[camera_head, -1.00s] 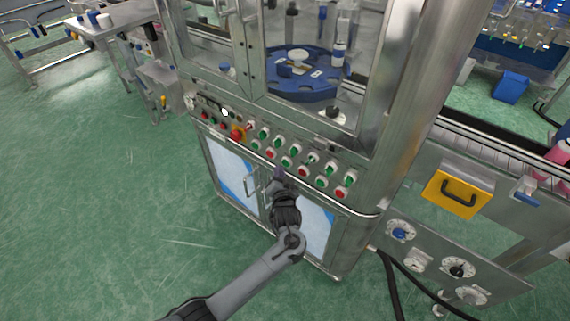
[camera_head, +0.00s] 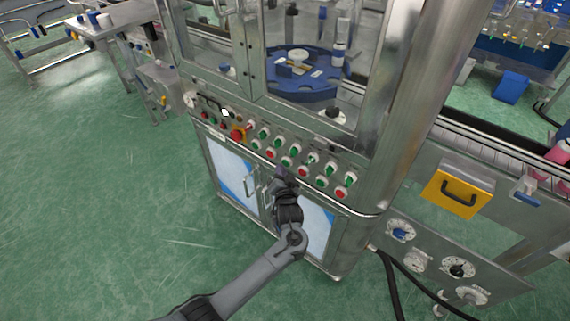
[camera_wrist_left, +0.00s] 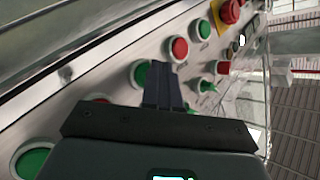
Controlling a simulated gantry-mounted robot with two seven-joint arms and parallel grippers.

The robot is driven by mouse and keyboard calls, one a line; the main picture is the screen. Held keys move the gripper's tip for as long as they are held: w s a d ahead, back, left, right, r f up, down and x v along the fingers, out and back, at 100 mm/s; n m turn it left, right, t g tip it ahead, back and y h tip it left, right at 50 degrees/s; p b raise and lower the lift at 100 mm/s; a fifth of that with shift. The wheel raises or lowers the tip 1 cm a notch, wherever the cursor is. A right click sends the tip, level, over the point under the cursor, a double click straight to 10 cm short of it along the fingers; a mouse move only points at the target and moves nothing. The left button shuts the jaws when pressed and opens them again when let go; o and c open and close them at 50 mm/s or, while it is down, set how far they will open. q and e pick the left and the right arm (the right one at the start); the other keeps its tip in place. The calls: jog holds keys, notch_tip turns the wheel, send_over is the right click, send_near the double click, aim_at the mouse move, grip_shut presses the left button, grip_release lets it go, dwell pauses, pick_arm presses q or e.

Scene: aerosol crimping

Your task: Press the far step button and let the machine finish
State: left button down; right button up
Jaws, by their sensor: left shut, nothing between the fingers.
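The machine's sloped button panel (camera_head: 228,128) carries rows of red and green buttons and green switches; no labels can be read, so I cannot tell which is the far step button. My left gripper (camera_head: 282,173) is shut and empty in front of the panel's lower edge. In the left wrist view its closed fingers (camera_wrist_left: 162,75) cover part of a green button (camera_wrist_left: 140,73); contact cannot be told. A red button (camera_wrist_left: 180,48) and another green button (camera_wrist_left: 200,31) lie just beyond. My right gripper is out of view.
A blue turntable (camera_head: 290,92) sits inside the machine's clear enclosure above the panel. A red emergency knob (camera_head: 237,134) is on the panel's left part. Cabinet doors (camera_head: 230,170) are below. A yellow box with a handle (camera_head: 457,192) is at right. Green floor is clear at left.

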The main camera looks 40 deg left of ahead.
pick_arm(q)
jog(key=shift+w, duration=0.4)
dwell(0.5)
dwell(0.3)
jog(key=shift+s+p, duration=0.8)
jog(key=shift+p, duration=0.1)
jog(key=s+p, duration=0.4)
jog(key=s, duration=0.1)
jog(key=shift+a+p, duration=0.1)
jog(key=shift+p, duration=0.3)
